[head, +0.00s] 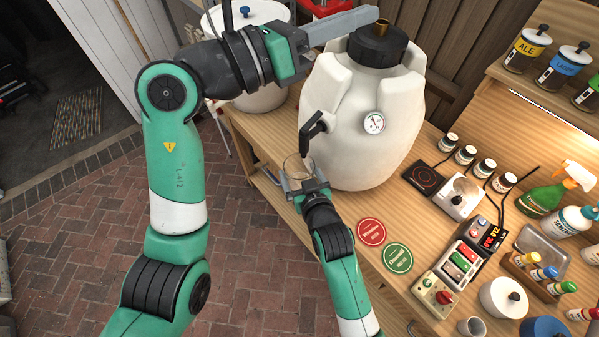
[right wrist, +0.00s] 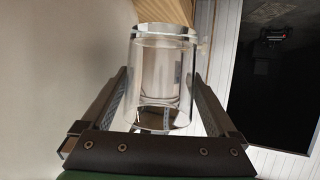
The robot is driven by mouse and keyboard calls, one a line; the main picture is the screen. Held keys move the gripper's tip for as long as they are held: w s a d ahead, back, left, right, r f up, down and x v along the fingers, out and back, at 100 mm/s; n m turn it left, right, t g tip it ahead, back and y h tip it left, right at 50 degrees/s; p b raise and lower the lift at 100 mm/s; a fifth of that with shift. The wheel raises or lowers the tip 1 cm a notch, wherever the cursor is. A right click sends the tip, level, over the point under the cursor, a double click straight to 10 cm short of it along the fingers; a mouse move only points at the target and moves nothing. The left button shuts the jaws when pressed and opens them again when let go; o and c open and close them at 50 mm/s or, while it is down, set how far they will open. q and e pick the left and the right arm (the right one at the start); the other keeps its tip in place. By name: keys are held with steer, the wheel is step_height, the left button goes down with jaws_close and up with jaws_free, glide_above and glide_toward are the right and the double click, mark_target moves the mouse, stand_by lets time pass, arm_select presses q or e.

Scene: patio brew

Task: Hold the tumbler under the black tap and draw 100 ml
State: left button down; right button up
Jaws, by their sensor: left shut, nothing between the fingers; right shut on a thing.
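The clear tumbler (head: 297,164) is below the spout of the black tap (head: 315,124), on the front of the white fermenter (head: 347,130). My right gripper (head: 303,186) is shut around the tumbler, which also shows between its fingers in the right wrist view (right wrist: 162,80). The tumbler looks clear; I cannot tell whether it holds any liquid. My left gripper (head: 372,16) is shut and empty, beside the black cap (head: 377,45) on top of the fermenter. Whether it touches the cap is unclear.
A second white vessel (head: 262,98) stands behind my left arm. The wooden bench (head: 345,205) carries red (head: 371,231) and green (head: 398,257) round mats, a scale (head: 458,198), a switch box (head: 461,262) and several bottles at right. Brick floor lies open at left.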

arm_select(q)
steer(key=w+f+g+y, duration=0.2)
steer(key=w+f+y, duration=0.25)
steer(key=f, duration=0.45)
steer(key=n+g+y, duration=0.1)
steer(key=g+y, duration=0.1)
steer(key=y, duration=0.5)
glide_above(315, 117)
steer(key=s+a, duration=0.1)
step_height(315, 117, down, 4)
steer(key=shift+s+a+f, duration=0.1)
steer(key=shift+f, duration=3.05)
steer(key=shift+f, duration=0.55)
step_height(315, 117, up, 7)
steer(key=shift+r, duration=0.1)
